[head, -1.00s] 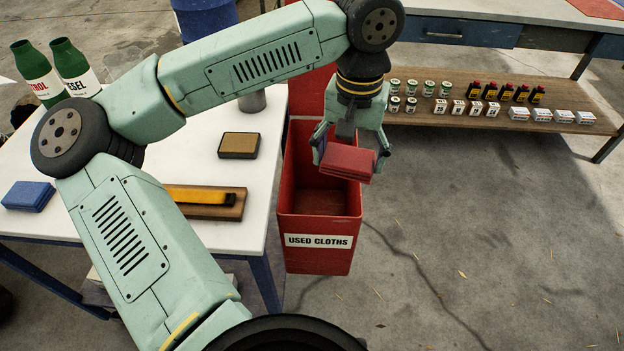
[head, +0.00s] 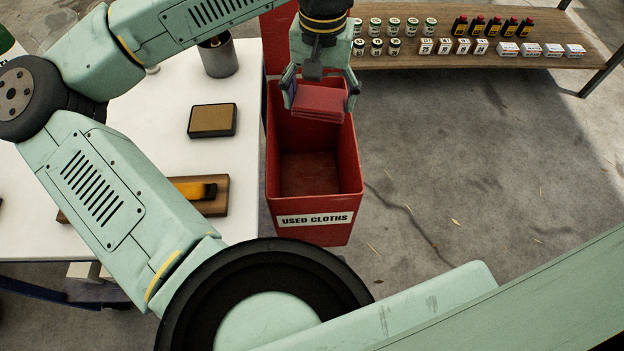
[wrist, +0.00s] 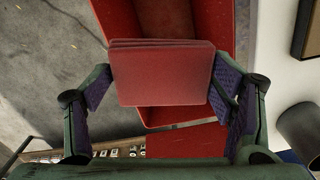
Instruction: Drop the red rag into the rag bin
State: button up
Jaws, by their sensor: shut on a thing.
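The red rag (head: 320,101) is a folded, flat stack held in my gripper (head: 320,92). In the wrist view the rag (wrist: 162,75) sits between the two finger pads of my gripper (wrist: 158,90), which are shut on its sides. The rag bin (head: 345,165) is a tall, open-topped red bin with a white label reading "USED CLOTHS". The rag hangs over the far part of the bin's opening. In the wrist view the bin (wrist: 225,25) lies behind the rag, which hides part of the opening. I cannot tell the exact height of the rag above the rim.
A white table (head: 170,120) stands left of the bin, with a sponge-like block (head: 213,120), a metal cup (head: 219,56) and a yellow-handled tool (head: 195,190) on it. A wooden shelf (head: 450,55) at the back holds jars, bottles and boxes. The floor to the right is clear.

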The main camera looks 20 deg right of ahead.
jog(key=shift+f+b, duration=0.3)
jog(key=shift+f, duration=0.6)
jog(key=o, duration=1.2)
jog(key=shift+r, duration=0.15)
notch_tip(320, 180, up, 12)
jog(key=shift+f, duration=0.1)
